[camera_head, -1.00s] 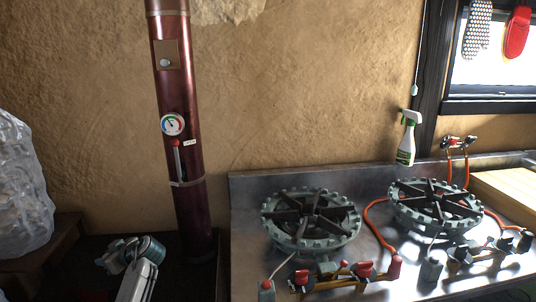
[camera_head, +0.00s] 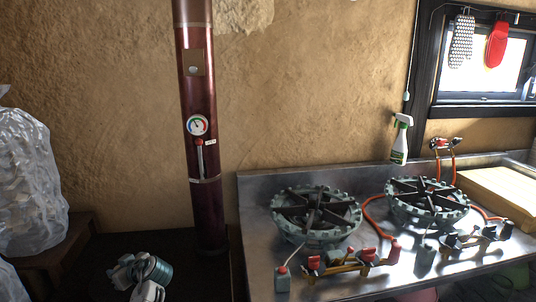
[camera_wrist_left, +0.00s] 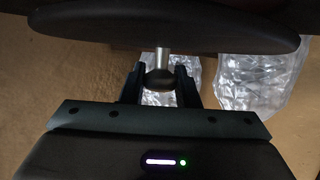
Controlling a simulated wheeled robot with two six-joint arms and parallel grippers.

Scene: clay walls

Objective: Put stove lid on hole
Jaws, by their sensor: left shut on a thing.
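The stove lid (camera_wrist_left: 180,32) shows in the left wrist view as a dark, wide round plate, seen nearly edge-on. A short metal stem with a dark knob (camera_wrist_left: 159,78) sticks out from it. My left gripper (camera_wrist_left: 159,85) is shut on this knob, with a finger on each side. In the head view my left arm's end (camera_head: 142,274) is low at the left, over a dark surface (camera_head: 100,248) at the foot of a dark red pipe. I cannot make out the lid or a hole there. My right gripper is not in view.
The dark red pipe (camera_head: 203,160) with a gauge rises behind the dark surface. A metal counter (camera_head: 255,225) with two gas burners (camera_head: 317,212) stands at the right. Plastic-wrapped bulk (camera_head: 28,185) stands at the far left. A spray bottle (camera_head: 401,138) is by the wall.

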